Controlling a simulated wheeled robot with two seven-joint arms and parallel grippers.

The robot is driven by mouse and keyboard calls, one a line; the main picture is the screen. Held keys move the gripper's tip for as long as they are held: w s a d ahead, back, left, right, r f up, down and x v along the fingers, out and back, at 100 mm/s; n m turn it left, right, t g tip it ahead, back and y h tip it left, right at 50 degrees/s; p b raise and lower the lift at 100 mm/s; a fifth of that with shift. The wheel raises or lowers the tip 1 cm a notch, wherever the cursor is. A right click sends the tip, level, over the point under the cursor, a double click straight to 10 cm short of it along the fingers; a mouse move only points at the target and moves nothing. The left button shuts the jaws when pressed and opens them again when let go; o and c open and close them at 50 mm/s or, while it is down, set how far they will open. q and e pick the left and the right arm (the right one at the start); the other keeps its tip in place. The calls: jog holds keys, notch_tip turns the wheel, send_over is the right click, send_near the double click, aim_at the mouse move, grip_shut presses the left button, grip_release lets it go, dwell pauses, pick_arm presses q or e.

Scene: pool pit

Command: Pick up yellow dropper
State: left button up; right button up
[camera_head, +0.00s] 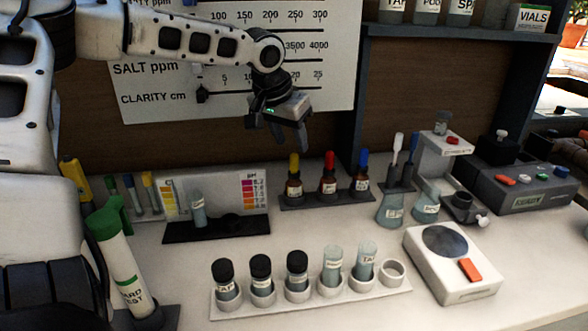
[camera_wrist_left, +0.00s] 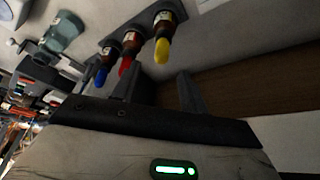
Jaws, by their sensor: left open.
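The yellow dropper (camera_head: 294,177) is a small brown bottle with a yellow top. It stands upright at the left end of a dark rack (camera_head: 325,197), beside a red dropper (camera_head: 327,178) and a blue dropper (camera_head: 361,176). My left gripper (camera_head: 290,140) is in the air above and slightly behind the yellow dropper, pointing down. It is open and empty. In the left wrist view the yellow dropper (camera_wrist_left: 163,32) is beyond the spread fingers (camera_wrist_left: 158,86), apart from them. My right gripper is in neither view.
A white rack (camera_head: 312,300) of several vials stands in front. A color chart stand (camera_head: 230,200) is to the left, flasks (camera_head: 392,208) and a scale (camera_head: 452,262) to the right. The wall board (camera_head: 160,85) and shelf (camera_head: 450,32) are behind. Bare counter lies between the droppers and vials.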

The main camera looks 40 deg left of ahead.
aim_at(294, 156)
pick_arm(q)
jog(key=x, duration=0.5)
jog(key=shift+a+f, duration=0.1)
jog(key=shift+f, duration=0.3)
jog(key=shift+s, duration=0.1)
jog(key=shift+c, duration=0.3)
jog(key=c, duration=0.6)
